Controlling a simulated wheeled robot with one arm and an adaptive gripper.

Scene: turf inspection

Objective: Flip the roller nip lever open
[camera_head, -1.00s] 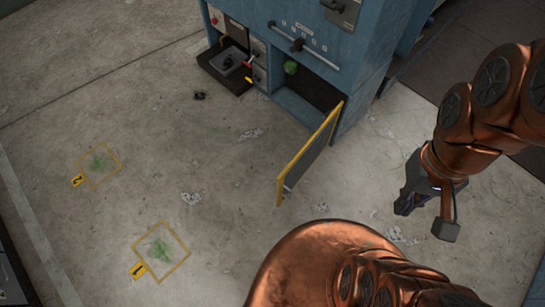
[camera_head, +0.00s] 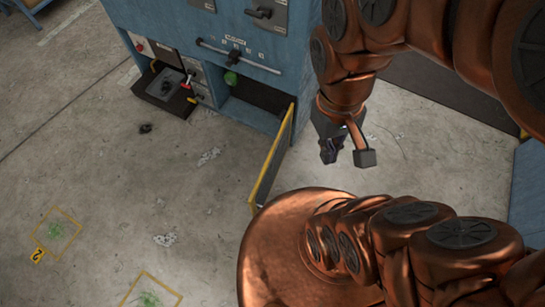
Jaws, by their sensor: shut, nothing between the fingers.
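A blue machine (camera_head: 185,30) stands at the upper left. I cannot tell for sure which of its controls is the roller nip lever. A black handle (camera_head: 262,12) sits on a grey plate at its upper front. A long pale bar (camera_head: 238,56) with a black grip crosses the front below. A small red-tipped lever (camera_head: 187,86) is at the lower left side. My gripper (camera_head: 329,155) hangs, shut and empty, to the right of the machine's open door, apart from all of these controls.
A black tray (camera_head: 163,92) juts out at the left. Marked turf squares (camera_head: 57,236) lie on the concrete floor (camera_head: 120,190), mostly clear.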

